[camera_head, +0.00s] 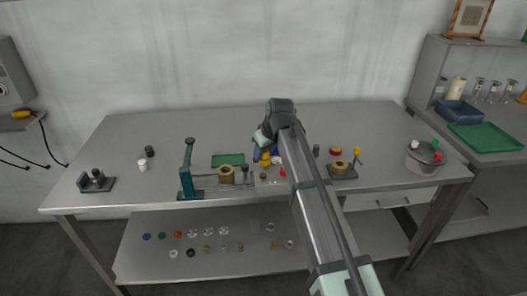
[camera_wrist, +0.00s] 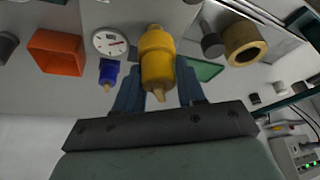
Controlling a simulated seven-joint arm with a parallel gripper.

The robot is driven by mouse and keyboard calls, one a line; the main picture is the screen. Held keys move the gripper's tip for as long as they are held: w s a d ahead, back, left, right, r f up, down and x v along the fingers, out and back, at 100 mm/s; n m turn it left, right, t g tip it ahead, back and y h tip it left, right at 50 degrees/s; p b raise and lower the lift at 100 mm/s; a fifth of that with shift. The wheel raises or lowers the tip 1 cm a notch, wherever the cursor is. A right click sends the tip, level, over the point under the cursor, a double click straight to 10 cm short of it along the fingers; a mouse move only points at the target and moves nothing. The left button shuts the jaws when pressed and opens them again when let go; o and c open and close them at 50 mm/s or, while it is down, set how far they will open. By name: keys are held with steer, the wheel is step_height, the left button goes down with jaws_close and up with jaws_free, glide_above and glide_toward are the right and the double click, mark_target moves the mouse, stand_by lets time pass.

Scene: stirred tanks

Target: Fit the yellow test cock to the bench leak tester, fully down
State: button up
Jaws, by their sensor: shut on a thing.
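My gripper (camera_wrist: 158,95) is shut on the yellow test cock (camera_wrist: 157,55), which sits between its two blue fingers in the wrist view. In the head view the yellow cock (camera_head: 265,158) shows beside the end of my arm, low over the middle of the bench. A white round dial (camera_wrist: 110,41) lies close beside the cock in the wrist view; it may belong to the leak tester. I cannot make out the tester's port, or whether the cock touches it.
A blue fitting (camera_wrist: 108,73) and an orange square box (camera_wrist: 56,52) are near the dial. A brass ring (camera_wrist: 243,43) and a green tray (camera_wrist: 208,69) lie on the other side. A teal upright (camera_head: 187,168) stands left; a grey lidded pot (camera_head: 424,160) stands right.

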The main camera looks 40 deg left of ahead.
steer(key=shift+f, duration=1.25)
stand_by(1.8)
steer(key=o, duration=1.7)
steer(key=shift+r, duration=4)
